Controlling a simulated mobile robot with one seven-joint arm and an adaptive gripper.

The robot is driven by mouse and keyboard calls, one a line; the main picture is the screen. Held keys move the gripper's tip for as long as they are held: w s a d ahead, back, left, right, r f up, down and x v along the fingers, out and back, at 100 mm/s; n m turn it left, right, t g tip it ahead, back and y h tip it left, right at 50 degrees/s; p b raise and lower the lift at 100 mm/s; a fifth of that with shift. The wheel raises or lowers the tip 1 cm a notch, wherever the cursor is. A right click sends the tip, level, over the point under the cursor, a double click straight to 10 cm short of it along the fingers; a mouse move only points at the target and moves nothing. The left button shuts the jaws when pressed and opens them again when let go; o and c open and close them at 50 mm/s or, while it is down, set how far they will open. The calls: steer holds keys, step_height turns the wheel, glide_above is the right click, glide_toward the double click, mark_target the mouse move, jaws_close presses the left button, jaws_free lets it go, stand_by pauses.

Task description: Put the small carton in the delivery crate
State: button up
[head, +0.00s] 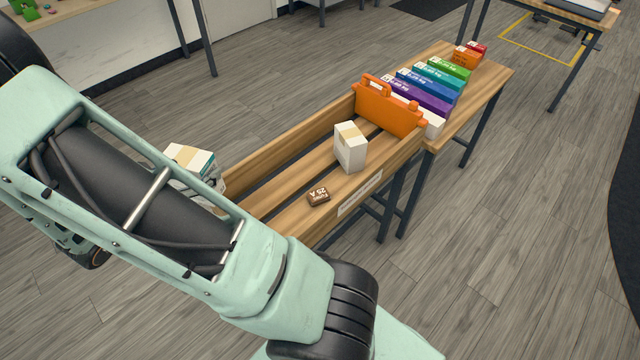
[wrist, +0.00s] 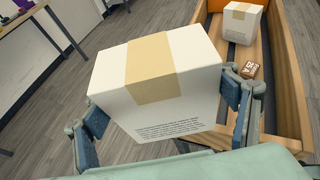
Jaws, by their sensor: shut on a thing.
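A white carton (wrist: 185,84) with a tan tape strip fills the middle of the wrist view. My gripper (wrist: 168,118) is shut on it, with one finger at each side. The held carton also shows in the head view (head: 184,153), partly hidden by my arm, beside the left part of the slatted wooden crate (head: 290,155). In the wrist view the crate (wrist: 285,95) is to the right of the held carton. A similar white carton (head: 350,150) stands in the crate, near a small brown box (head: 319,196) marked 25 A.
An orange piece (head: 388,108) stands across the crate's far end. Beyond it, several coloured boxes (head: 425,88) stand in a row on a bench (head: 490,75). The crate's front wall carries a label (head: 360,194). Bare slats show around the standing carton.

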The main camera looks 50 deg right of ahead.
steer(key=s+d+f+m+g+h+b, duration=0.1)
steer(key=s+d+f+m+g+b, duration=0.2)
steer(key=d+b, duration=0.4)
steer(key=s+d+f+m+g+b, duration=0.1)
steer(key=d+f+m+g+b, duration=0.2)
steer(key=d+b, duration=0.35)
steer(key=shift+n, duration=0.3)
step_height(320, 180, down, 11)
steer(key=b, duration=0.2)
steer(key=shift+w+r+b, duration=0.1)
steer(key=shift+w+b, duration=0.05)
steer(key=shift+b, duration=0.2)
steer(key=shift+a+f, duration=0.1)
steer(key=shift+f, duration=0.15)
steer(key=o, duration=1.3)
